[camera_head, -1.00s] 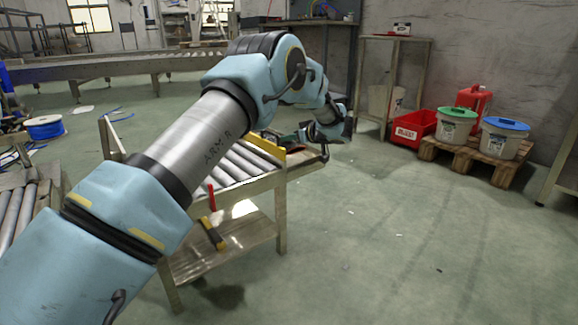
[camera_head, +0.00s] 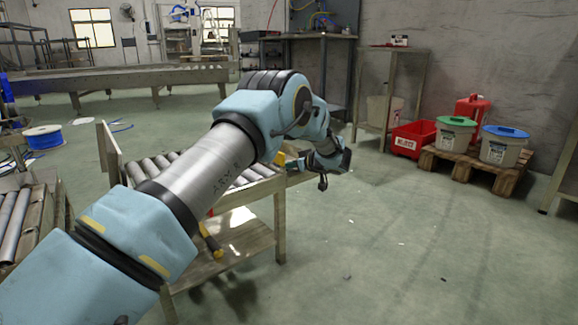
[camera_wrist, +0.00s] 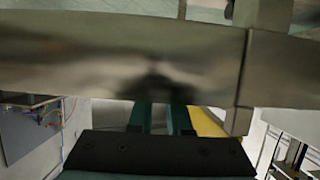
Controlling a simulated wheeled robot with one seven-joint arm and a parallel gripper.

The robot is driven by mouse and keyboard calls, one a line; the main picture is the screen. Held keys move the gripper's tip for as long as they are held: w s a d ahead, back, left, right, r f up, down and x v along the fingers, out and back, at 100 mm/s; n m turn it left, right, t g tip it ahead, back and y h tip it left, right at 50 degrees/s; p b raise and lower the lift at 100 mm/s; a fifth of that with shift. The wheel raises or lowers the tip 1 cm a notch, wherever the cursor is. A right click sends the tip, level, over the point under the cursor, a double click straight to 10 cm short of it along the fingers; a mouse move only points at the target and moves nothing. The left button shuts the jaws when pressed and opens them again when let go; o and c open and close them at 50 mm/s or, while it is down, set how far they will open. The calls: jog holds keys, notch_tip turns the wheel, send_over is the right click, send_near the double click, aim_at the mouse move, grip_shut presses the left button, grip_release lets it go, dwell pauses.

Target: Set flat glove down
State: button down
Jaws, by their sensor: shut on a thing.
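My gripper shows in the wrist view (camera_wrist: 160,112) as two teal fingers with a small gap between them. They point at a broad metal beam (camera_wrist: 80,60), with a dark blurred patch where their tips end. I cannot make out the flat glove in either view; whatever is between the fingertips is hidden or too dark to tell. In the head view my arm reaches over a roller bench (camera_head: 281,225). My wrist is at the bench's right end, and the fingertips there are mostly hidden by the arm.
A yellow-handled tool (camera_head: 211,240) is at the bench's lower shelf. A red bin (camera_head: 410,140) stands right of the bench, beside a pallet (camera_head: 465,168) with lidded buckets and a red can. A blue spool (camera_head: 42,137) lies left.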

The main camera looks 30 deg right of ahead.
jog(key=c, duration=0.9)
grip_release()
jog(key=shift+o, duration=0.2)
jog(key=shift+r, duration=0.1)
jog(key=p+v, duration=0.5)
jog(key=v, duration=0.7)
